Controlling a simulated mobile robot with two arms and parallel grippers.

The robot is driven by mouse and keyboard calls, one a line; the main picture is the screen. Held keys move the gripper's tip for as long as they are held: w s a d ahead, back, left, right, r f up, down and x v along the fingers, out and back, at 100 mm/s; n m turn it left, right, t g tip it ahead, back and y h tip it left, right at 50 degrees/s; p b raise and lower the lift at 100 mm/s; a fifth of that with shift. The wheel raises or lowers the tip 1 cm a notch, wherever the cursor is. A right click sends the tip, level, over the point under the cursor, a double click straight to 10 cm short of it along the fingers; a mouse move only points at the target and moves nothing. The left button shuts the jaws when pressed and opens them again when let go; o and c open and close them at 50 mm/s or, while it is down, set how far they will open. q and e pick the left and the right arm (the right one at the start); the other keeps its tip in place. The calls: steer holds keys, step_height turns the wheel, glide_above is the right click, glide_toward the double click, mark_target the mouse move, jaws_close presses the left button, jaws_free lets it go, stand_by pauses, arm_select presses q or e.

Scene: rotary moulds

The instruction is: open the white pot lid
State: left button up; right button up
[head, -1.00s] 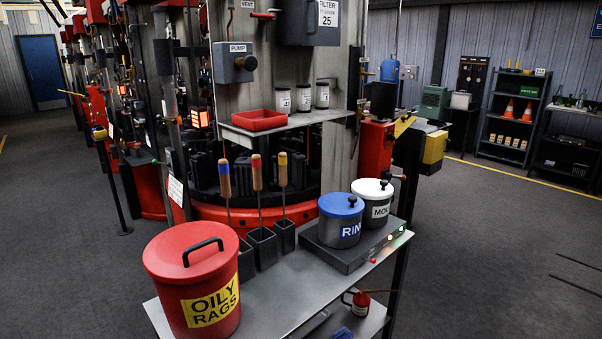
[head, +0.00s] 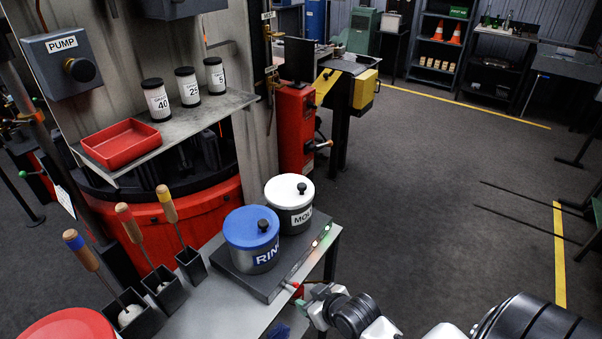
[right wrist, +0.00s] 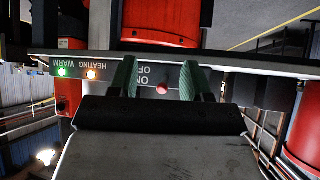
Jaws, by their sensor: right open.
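The white lid (head: 289,190) with a black knob sits flat on a dark grey pot (head: 296,219) whose label begins "MOU". The pot stands on the far right part of a dark heating plate (head: 242,279), behind the blue-lidded pot. My right gripper (head: 307,303) is low at the plate's front right edge, below and apart from the white lid. In the right wrist view its two green fingers (right wrist: 159,67) are open with nothing gripped, facing the plate's front panel with a red button (right wrist: 162,88). The lid cannot be made out there. My left gripper is not in view.
A blue-lidded pot (head: 251,238) stands close in front of the white-lidded one. Several wooden-handled tools stand in dark holders (head: 160,286) to the left. A red lid (head: 66,325) shows at bottom left. Open floor (head: 430,200) lies right of the bench.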

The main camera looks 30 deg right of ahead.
steer(key=w+d+r+t, duration=0.3)
steer(key=r, duration=0.3)
steer(key=w+d+r+t, duration=0.3)
steer(key=w+r, duration=0.1)
steer(key=r, duration=0.2)
steer(key=m+t+h+p, duration=0.1)
steer(key=m+t+p, duration=0.1)
glide_toward(305, 187)
steer(key=w, duration=0.1)
steer(key=w+p, duration=0.1)
steer(key=w, duration=0.7)
steer(key=shift+w+a, duration=0.15)
steer(key=shift+w, duration=0.2)
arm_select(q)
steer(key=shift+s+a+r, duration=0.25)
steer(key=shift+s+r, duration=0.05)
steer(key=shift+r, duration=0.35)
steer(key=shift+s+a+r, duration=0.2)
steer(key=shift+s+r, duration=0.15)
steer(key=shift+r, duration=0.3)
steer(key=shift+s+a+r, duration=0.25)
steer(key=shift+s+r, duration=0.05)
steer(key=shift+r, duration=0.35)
arm_select(e)
steer(key=shift+w, duration=0.7)
jaws_close()
